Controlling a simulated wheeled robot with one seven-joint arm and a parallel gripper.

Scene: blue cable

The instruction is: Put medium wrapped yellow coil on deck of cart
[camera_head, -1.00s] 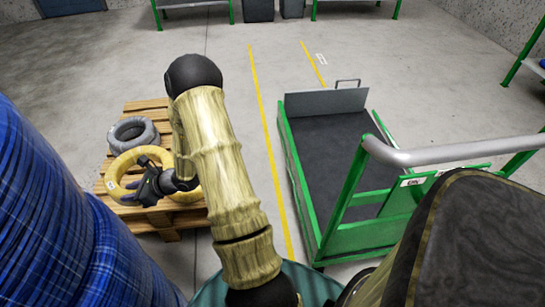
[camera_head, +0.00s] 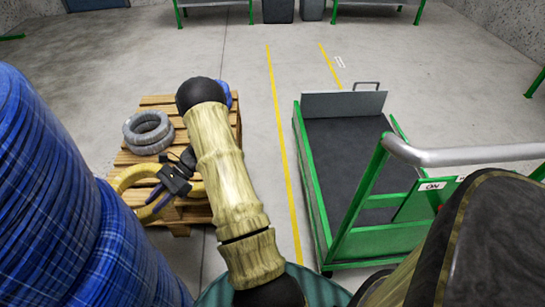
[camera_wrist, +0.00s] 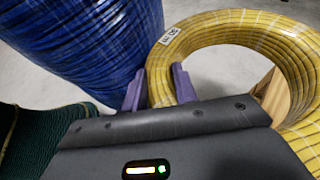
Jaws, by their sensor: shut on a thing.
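The yellow wrapped coil (camera_head: 127,177) is at the near end of the wooden pallet in the head view. In the wrist view the coil (camera_wrist: 225,27) is large, with a white label on its upper left. I cannot tell whether the coil is raised off the pallet. The green-framed cart has a dark, empty deck (camera_head: 345,160) to the right. My arm hides part of the coil.
A grey coil (camera_head: 148,130) lies farther back on the pallet (camera_head: 160,101), and a blue coil (camera_head: 226,92) shows partly behind my arm. A large blue roll (camera_head: 60,190) stands at the left. The cart's rail (camera_head: 460,154) rises at its near end. Floor lies clear between pallet and cart.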

